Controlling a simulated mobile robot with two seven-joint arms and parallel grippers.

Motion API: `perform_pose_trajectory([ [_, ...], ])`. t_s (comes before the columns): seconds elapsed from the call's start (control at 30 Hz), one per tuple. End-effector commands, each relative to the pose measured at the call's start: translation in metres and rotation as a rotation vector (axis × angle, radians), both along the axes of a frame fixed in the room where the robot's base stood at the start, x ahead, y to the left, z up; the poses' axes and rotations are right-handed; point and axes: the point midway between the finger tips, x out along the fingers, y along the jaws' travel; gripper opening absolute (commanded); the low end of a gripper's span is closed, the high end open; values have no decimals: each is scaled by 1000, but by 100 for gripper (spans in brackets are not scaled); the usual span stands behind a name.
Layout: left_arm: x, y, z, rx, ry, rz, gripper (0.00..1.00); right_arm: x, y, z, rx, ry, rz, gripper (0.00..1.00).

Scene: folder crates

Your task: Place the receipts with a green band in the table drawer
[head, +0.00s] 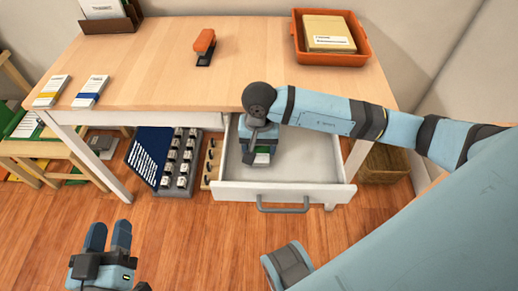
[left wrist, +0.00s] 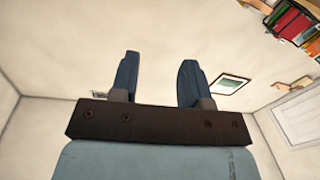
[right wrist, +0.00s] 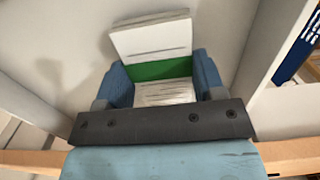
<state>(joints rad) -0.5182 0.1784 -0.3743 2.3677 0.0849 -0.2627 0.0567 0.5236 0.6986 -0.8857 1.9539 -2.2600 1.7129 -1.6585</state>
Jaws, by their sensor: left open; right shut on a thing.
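The table drawer (head: 310,172) is pulled open under the wooden table. My right gripper (head: 262,150) reaches down into its left part. It is shut on receipts with a green band (right wrist: 160,70), a white stack held between both fingers inside the drawer in the right wrist view. Whether the stack touches the drawer floor I cannot tell. On the tabletop at the left lie receipts with a yellow band (head: 51,91) and receipts with a blue band (head: 91,90). My left gripper (head: 108,235) is open and empty, low in front of the table; its fingers point upward.
An orange tray (head: 331,58) with a tan folder stands at the back right of the table (head: 170,60). An orange stapler (head: 204,46) is near the middle back. A blue and grey rack (head: 165,165) stands left of the drawer. The drawer's right part is empty.

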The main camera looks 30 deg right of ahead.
Motion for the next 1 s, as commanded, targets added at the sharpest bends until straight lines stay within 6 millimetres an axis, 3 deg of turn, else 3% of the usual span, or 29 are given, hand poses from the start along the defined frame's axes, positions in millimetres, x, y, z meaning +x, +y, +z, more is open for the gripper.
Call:
perform_pose_trajectory([
  [0.03,0,-1,3,-9,-18,-4,43,-2,1,-8,1,5,2,34],
  [0.2,0,-1,17,-17,-53,-11,43,-2,1,-7,1,3,3,34],
  [0.67,1,-5,17,-41,-73,-19,43,-2,1,-14,0,4,3,35],
  [0.7,1,-6,20,-47,-79,-20,43,-3,1,-14,0,4,3,65],
  [0.8,0,-7,22,-51,-82,-20,43,-3,1,-14,-1,6,2,88],
  [1.0,1,-6,22,-50,-83,-18,43,-4,0,-16,-4,9,1,88],
])
